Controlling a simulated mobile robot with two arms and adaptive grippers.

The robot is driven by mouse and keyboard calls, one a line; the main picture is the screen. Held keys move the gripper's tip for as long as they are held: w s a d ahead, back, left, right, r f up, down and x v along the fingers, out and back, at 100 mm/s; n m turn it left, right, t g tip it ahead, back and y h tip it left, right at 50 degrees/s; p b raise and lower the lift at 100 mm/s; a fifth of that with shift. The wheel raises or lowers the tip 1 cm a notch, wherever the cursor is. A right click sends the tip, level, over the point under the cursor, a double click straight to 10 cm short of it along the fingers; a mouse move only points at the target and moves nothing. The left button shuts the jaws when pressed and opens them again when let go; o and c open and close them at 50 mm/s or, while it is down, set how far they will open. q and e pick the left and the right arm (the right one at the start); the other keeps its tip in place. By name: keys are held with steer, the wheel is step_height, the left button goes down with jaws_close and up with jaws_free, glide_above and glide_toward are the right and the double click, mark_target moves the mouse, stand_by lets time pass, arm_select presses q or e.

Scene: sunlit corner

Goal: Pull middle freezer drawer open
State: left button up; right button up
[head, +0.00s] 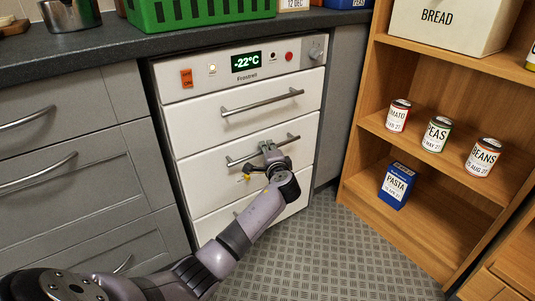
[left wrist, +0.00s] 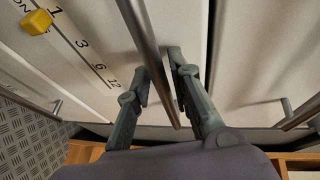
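The white freezer (head: 170,78) stands under the counter with three drawer fronts. The middle drawer (head: 212,172) looks flush with the others. Its metal bar handle (head: 240,160) also shows in the left wrist view (left wrist: 148,45). My left gripper (head: 268,150) is at the middle of this handle. In the left wrist view its two fingers (left wrist: 160,80) stand apart on either side of the bar, with slim gaps visible, so they look open around it. The lower drawer (head: 215,222) is partly hidden by my left arm. My right gripper is not in view.
A yellow slider (left wrist: 37,22) sits on a numbered scale on the freezer front. Grey cabinets (head: 75,130) stand to the left. A wooden shelf (head: 390,139) with cans and a pasta box stands to the right. Patterned floor (head: 330,245) in front is clear.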

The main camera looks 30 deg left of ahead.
arm_select(q)
steer(key=shift+c, duration=0.4)
jaws_close()
stand_by(0.4)
